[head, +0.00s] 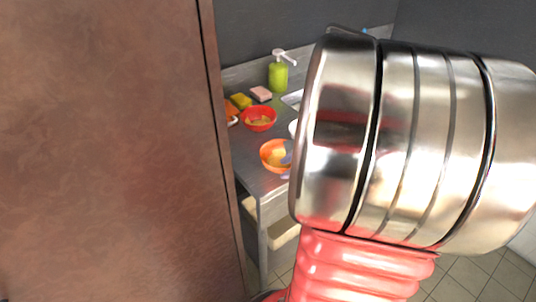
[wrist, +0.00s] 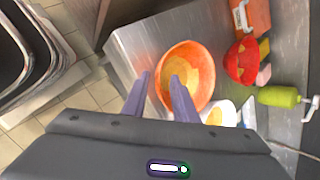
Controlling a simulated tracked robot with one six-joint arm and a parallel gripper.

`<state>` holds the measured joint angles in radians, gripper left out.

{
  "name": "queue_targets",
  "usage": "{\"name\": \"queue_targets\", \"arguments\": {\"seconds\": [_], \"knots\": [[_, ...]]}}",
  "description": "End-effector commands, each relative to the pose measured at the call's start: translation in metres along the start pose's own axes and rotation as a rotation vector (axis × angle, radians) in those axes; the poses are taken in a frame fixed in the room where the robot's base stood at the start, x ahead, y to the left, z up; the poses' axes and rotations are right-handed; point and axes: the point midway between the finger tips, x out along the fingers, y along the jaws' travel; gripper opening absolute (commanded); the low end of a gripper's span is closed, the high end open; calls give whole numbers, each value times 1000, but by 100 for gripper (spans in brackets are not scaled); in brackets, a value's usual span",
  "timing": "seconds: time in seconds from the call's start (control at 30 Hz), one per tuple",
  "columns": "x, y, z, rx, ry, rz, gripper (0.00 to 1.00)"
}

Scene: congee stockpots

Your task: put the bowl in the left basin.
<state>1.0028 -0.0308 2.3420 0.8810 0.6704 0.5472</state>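An orange bowl (head: 274,156) with a paler yellow-orange inside stands near the front end of the metal counter. It also shows in the wrist view (wrist: 200,62). My gripper (wrist: 160,76) is at this bowl with its two purple fingers apart. One finger is at the outer left side of the bowl and the other reaches over its inside, with the rim between them. I cannot tell whether either finger touches it. A pale edge behind the bowls (head: 292,99) may be part of a basin. My arm hides most of that area, and I cannot tell left basin from right.
A red bowl (head: 259,118), a green soap bottle (head: 278,76), a pink sponge (head: 261,93) and a yellow sponge (head: 241,101) stand farther back. A white bowl (wrist: 222,113) is beside the orange one. A brown panel (head: 110,150) blocks the left. Tiled floor shows below.

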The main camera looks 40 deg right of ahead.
Motion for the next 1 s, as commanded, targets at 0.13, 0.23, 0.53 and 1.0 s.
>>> {"name": "queue_targets", "arguments": {"seconds": [0.13,0.23,0.53,1.0], "knots": [[19,1,1,1,-2,3,26],[27,1,1,0,-1,2,26],[30,0,1,0,0,0,26],[30,0,1,0,0,0,16]]}}
